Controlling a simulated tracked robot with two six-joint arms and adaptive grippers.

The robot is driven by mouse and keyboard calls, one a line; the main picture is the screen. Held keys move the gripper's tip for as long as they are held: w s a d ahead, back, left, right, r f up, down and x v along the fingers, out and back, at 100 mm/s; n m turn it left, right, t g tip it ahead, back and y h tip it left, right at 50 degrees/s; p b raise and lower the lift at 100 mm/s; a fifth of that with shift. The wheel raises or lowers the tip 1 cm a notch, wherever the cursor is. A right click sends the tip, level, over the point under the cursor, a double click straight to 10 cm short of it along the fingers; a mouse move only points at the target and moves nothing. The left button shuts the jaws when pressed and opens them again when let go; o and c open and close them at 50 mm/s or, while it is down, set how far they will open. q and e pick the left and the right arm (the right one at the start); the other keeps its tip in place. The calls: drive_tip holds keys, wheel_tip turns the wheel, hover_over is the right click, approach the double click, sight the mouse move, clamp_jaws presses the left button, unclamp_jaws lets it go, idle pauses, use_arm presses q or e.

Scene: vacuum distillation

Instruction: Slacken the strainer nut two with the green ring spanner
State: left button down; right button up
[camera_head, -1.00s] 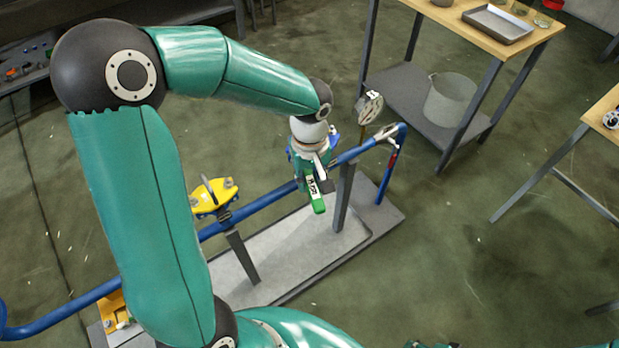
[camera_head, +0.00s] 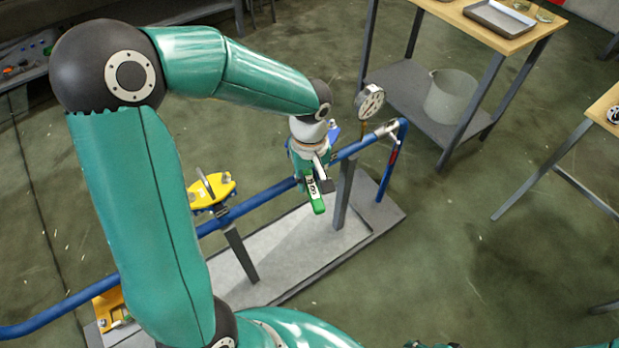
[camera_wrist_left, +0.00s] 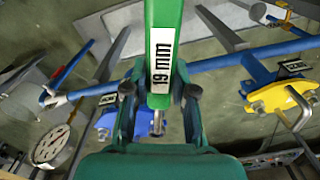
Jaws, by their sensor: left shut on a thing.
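My left gripper (camera_head: 314,172) is shut on the green ring spanner (camera_head: 317,201), above the blue pipe run. In the left wrist view the spanner (camera_wrist_left: 162,60) carries a "19 mm" label, and its shaft runs up out of the frame from the gripper (camera_wrist_left: 160,98). Its working end is not clearly visible. A yellow fitting with bolts (camera_head: 213,192) sits on the pipe to the left; it also shows in the wrist view (camera_wrist_left: 278,100). A blue fitting (camera_wrist_left: 108,122) lies beyond the gripper, mostly hidden by it in the head view. Their small labels are unreadable, so I cannot tell which is strainer two.
The blue pipe (camera_head: 264,200) runs on posts over a grey base plate (camera_head: 290,245). A round gauge (camera_head: 369,102) stands beyond my gripper. A wooden-topped table (camera_head: 475,28) holds a tray, with a bucket (camera_head: 451,97) below.

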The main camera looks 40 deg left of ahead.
use_arm(q)
drive_tip(key=shift+f+b, duration=0.55)
idle(0.6)
drive_tip(key=shift+w+d+f+n+b, duration=0.15)
drive_tip(key=shift+w+d+n+b, duration=0.2)
drive_tip(key=shift+w+n, duration=0.2)
drive_tip(key=shift+w+d+n, duration=0.35)
drive_tip(key=shift+w+n, duration=0.2)
drive_tip(key=shift+w, duration=0.1)
drive_tip(key=w+n, duration=0.1)
drive_tip(key=w+n+b, duration=0.1)
drive_tip(key=shift+w+d, duration=0.3)
drive_tip(key=shift+d, duration=0.1)
